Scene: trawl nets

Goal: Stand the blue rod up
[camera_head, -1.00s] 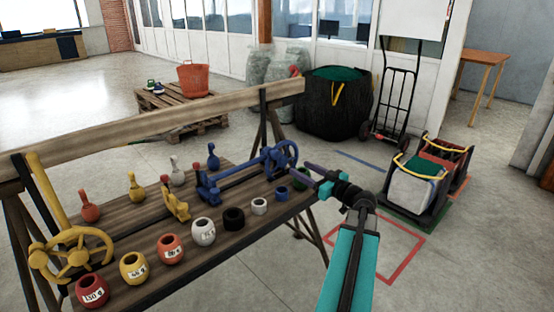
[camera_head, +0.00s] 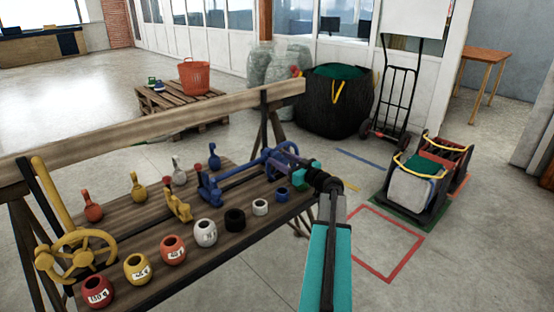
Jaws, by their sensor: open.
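The blue rod (camera_head: 237,173) lies low across the wooden bench, with a blue handwheel (camera_head: 268,156) at its right end. A blue bracket (camera_head: 208,188) stands at its left end; I cannot tell whether they touch. My gripper (camera_head: 290,160) is open at the wheel end, reaching in from the right. Its fingers overlap the right side of the wheel, hiding part of it; contact is unclear. A yellow rod (camera_head: 52,200) with a yellow handwheel (camera_head: 76,255) leans upright at the left end of the bench.
Several labelled ring weights, such as the red one (camera_head: 173,250), line the bench's front edge. Several small kettlebell shapes, such as the yellow one (camera_head: 138,188), stand behind. A long wooden beam (camera_head: 150,125) runs along the back.

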